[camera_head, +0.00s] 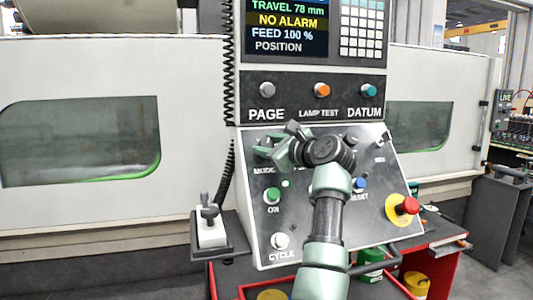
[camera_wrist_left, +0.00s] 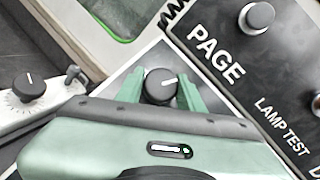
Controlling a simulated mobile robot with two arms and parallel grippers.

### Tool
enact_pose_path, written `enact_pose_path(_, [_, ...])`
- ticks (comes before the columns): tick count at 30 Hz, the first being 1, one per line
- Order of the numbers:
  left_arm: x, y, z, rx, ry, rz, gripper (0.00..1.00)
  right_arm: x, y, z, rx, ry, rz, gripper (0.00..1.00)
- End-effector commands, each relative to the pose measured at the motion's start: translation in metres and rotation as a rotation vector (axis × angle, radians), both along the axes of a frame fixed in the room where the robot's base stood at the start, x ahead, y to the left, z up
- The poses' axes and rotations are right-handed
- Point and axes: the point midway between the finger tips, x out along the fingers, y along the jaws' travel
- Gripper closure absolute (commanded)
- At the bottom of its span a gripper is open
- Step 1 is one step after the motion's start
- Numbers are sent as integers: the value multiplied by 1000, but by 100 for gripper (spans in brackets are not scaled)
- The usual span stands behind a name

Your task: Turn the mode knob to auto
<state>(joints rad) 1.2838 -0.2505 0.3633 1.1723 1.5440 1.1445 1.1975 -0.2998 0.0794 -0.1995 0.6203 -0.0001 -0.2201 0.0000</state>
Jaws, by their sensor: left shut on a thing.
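The mode knob (camera_wrist_left: 160,86) is dark and round with a white pointer mark. It sits between the two green fingers of my left gripper (camera_wrist_left: 161,92) in the left wrist view. The pointer mark points toward the right of that picture. In the head view my left gripper (camera_head: 268,151) is at the upper left of the sloped control panel (camera_head: 318,218), just above the partly covered MODE label. It is shut on the knob, which the gripper hides there. My right gripper is not in view.
A red emergency button (camera_head: 408,205) stands out at the panel's right. A green ON button (camera_head: 272,195), a blue RESET button (camera_head: 360,184) and a white CYCLE button (camera_head: 280,241) are nearby. A small handheld unit (camera_head: 210,232) sits on a shelf to the left, with a coiled cable above.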

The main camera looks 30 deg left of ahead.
Motion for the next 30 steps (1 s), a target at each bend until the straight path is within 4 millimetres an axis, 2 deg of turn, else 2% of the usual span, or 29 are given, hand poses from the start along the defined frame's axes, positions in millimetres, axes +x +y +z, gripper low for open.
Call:
enact_pose_path(3, [1,-1,7,-49,-65,61,100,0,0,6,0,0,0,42])
enact_pose_path(18, [1,-1,8,-209,-256,251,100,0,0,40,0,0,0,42])
enact_pose_path(30, [1,0,6,-235,-293,285,100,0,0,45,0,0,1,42])
